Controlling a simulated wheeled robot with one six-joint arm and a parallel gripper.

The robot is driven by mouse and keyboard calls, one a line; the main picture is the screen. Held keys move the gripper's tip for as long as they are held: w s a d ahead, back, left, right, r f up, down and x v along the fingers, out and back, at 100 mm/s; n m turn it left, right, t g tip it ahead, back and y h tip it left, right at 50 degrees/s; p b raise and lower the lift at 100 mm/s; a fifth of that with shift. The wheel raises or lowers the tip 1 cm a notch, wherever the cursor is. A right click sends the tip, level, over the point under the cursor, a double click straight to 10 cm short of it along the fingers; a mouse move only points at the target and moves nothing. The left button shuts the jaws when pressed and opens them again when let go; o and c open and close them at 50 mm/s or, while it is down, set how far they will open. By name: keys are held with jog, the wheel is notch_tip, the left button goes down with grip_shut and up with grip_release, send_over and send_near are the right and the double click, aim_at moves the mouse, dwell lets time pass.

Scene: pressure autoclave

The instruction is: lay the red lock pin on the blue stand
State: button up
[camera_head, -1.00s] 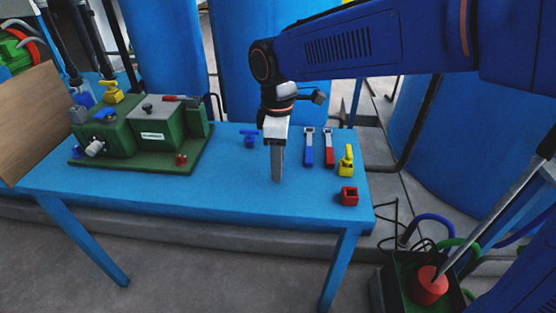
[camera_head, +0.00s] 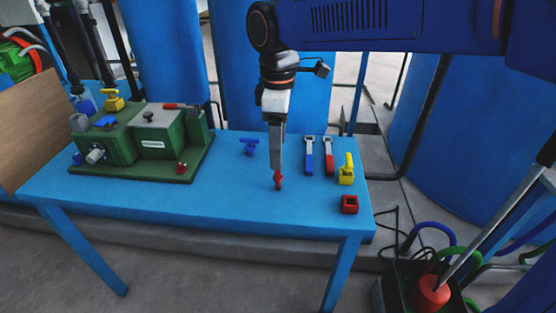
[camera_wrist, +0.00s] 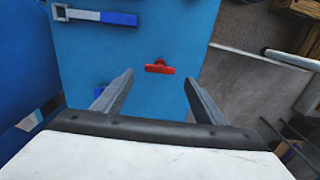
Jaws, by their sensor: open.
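A small red pin-like piece (camera_head: 278,182) stands on the blue table just below my gripper (camera_head: 278,166). In the wrist view the red piece (camera_wrist: 159,67) lies ahead of the gap between my two spread fingertips (camera_wrist: 158,77), apart from both fingers. My gripper is open and empty, pointing down. A small blue piece (camera_head: 250,146), which may be the blue stand, sits on the table behind and left of the gripper. In the wrist view a blue piece is partly hidden by the left finger. Another small red piece (camera_head: 181,168) is on the green unit's base.
The green machine block (camera_head: 160,145) fills the table's left side. A blue-handled tool (camera_head: 309,160), a red-handled tool (camera_head: 328,160), a yellow piece (camera_head: 346,172) and a red square holder (camera_head: 349,204) stand at the right. The table's front middle (camera_head: 240,210) is clear.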

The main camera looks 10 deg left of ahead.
jog(key=shift+r, duration=2.2)
jog(key=s+d+f+m+t+y, duration=0.15)
jog(key=d+m, duration=0.65)
jog(key=d, duration=1.4)
jog(key=s+d+f+m+t, duration=0.1)
jog(key=s+d+f+m, duration=0.4)
jog(key=d, duration=0.3)
jog(key=s+d+f+m+t+h, duration=0.1)
jog(key=s+d+f+m+t, duration=0.1)
jog(key=s+d+f+m, duration=0.3)
jog(key=s+d+f, duration=0.1)
jog(key=s+d, duration=0.1)
jog(key=d, duration=0.1)
jog(key=shift+s+f+m, duration=0.25)
jog(key=shift+f+m, duration=0.05)
jog(key=shift+f, duration=0.05)
jog(key=shift+h, duration=0.25)
